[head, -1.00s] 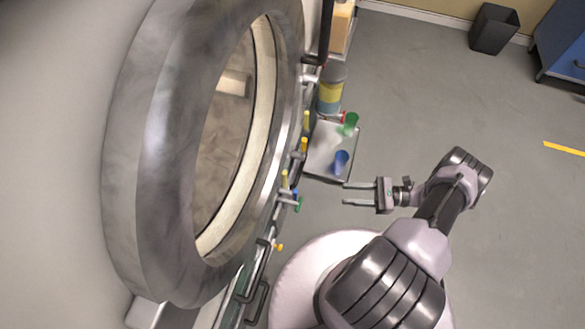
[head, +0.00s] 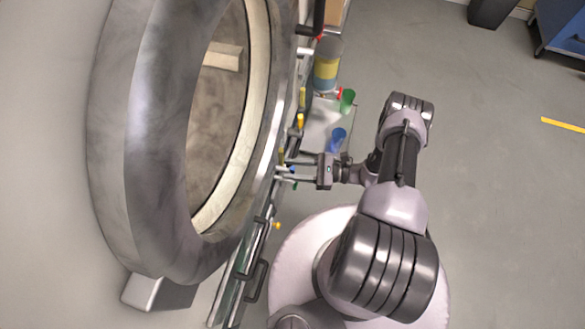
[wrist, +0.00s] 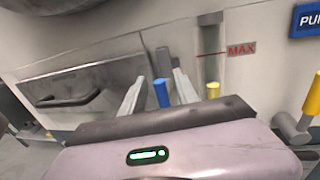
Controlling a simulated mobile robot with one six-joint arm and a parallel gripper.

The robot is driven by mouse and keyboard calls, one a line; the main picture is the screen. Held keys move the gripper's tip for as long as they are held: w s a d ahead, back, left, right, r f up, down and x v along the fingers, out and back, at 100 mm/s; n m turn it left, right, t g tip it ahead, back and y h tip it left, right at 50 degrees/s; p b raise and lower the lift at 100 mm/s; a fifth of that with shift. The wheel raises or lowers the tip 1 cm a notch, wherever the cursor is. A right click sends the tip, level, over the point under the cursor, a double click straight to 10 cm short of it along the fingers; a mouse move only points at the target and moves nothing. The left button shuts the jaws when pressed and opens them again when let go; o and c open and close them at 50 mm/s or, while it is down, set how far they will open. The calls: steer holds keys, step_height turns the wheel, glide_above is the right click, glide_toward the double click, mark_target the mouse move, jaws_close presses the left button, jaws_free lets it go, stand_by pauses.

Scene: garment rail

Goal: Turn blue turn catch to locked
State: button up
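The blue turn catch (wrist: 162,93) stands in the wrist view as a short blue handle between my two fingers, with a gap on each side. In the head view it is small and largely hidden by the fingers. My gripper (head: 284,171) is open and reaches left to the front panel of the machine with the round door. I cannot tell whether the fingertips reach past the blue handle.
A bar handle (wrist: 70,100) is at left. A tray (head: 322,115) beside the machine holds a blue cup (head: 337,139) and a green cup (head: 347,98).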

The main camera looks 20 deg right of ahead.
jaws_close()
steer(key=shift+n, duration=0.4)
steer(key=shift+s+a+r+n+h+p, duration=0.15)
steer(key=shift+n+p, duration=0.1)
steer(key=shift+n, duration=0.2)
steer(key=shift+s+f+n+h+p, duration=0.15)
steer(key=shift+n+p, duration=0.1)
steer(key=shift+n, duration=0.2)
steer(key=shift+s+a+f+n+t+h+p, duration=0.15)
steer(key=shift+s+f+n+t+h+p, duration=0.25)
steer(key=shift+n+p, duration=1.2)
steer(key=shift+s+a+f+n+t+h+p, duration=0.1)
steer(key=shift+a+f+n+t+h+p, duration=0.3)
steer(key=shift+n, duration=2.35)
steer(key=shift+s+d+f+n+h+p, duration=0.2)
steer(key=shift+n+h+p, duration=0.7)
steer(key=shift+n, duration=1.25)
steer(key=shift+a+f, duration=0.15)
